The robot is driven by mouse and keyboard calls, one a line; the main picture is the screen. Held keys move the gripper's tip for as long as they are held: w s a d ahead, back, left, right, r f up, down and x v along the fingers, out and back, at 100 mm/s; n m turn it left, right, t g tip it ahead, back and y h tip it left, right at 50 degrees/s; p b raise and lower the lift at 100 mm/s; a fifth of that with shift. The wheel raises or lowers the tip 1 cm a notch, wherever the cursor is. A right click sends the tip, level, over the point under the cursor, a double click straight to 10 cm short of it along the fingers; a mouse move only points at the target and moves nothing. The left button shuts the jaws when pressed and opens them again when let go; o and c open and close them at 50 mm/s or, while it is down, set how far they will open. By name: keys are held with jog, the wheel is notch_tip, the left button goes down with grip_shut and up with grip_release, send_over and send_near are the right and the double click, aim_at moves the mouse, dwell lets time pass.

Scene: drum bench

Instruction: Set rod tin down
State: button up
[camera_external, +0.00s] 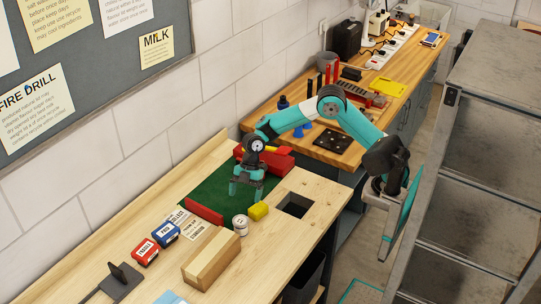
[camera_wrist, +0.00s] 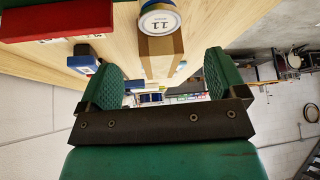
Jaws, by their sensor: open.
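My gripper (camera_external: 246,190) is open over the green mat (camera_external: 215,190), with nothing between its fingers; the empty gap also shows in the wrist view (camera_wrist: 165,80). A small round white tin (camera_external: 240,225) stands upright on the wooden bench, just off the mat's front corner. In the wrist view this tin (camera_wrist: 160,22) shows a round top marked 11, beyond the open fingers. I cannot tell from its markings whether it is the rod tin. A red labelled box (camera_external: 145,252) and a blue labelled box (camera_external: 166,233) sit to the left; their lettering is too small to read.
A red bar (camera_external: 204,212) edges the mat. The bench's near right is clear.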

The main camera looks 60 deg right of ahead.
jog(key=s+d+r+m, duration=0.6)
jog(key=s+d+r, duration=0.2)
jog(key=s+d, duration=0.25)
jog(key=s+d+m+t+h, duration=0.1)
jog(key=s+d+m, duration=0.6)
jog(key=s+d, duration=0.3)
jog(key=s, duration=0.3)
jog(key=shift+s+h, duration=0.2)
jog(key=shift+h, duration=0.1)
